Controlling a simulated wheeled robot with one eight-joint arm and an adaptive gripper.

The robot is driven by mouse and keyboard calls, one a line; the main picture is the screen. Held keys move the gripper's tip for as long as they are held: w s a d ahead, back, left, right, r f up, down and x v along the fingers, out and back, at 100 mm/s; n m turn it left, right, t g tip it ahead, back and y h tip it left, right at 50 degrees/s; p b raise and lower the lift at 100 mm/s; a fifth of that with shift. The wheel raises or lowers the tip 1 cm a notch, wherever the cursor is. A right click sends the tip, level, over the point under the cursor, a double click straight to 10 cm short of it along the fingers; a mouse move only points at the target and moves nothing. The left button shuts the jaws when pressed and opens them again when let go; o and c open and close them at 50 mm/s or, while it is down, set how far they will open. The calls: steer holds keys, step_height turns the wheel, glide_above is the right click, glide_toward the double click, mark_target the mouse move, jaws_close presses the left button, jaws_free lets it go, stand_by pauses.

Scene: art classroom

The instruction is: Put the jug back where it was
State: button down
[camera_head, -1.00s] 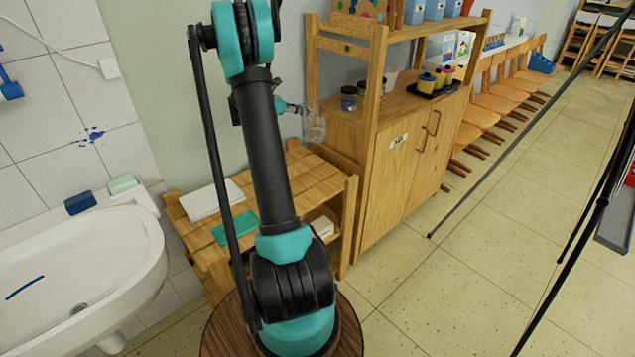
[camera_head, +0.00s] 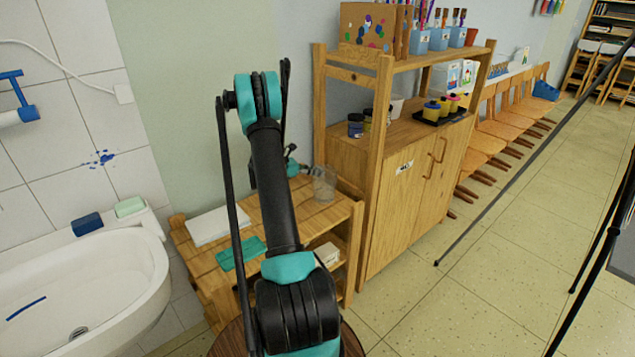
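The jug (camera_head: 325,185) is a clear, see-through vessel. It is upright, low over the right part of the top of a low slatted wooden shelf (camera_head: 275,205). I cannot tell for sure whether its base touches the slats. My gripper (camera_head: 305,171) is at the left side of the jug, at its upper part, and appears shut on it. The fingers are small and partly hidden behind my arm.
White paper (camera_head: 210,226) and a teal cloth (camera_head: 240,253) lie on the shelf's left part. A tall wooden cabinet (camera_head: 395,205) stands close on the right, with jars (camera_head: 356,126) on it. A sink (camera_head: 85,275) is at the left.

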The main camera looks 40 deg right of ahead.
steer(key=shift+f, duration=2.05)
steer(key=shift+f, duration=0.1)
steer(key=c, duration=1.7)
jaws_free()
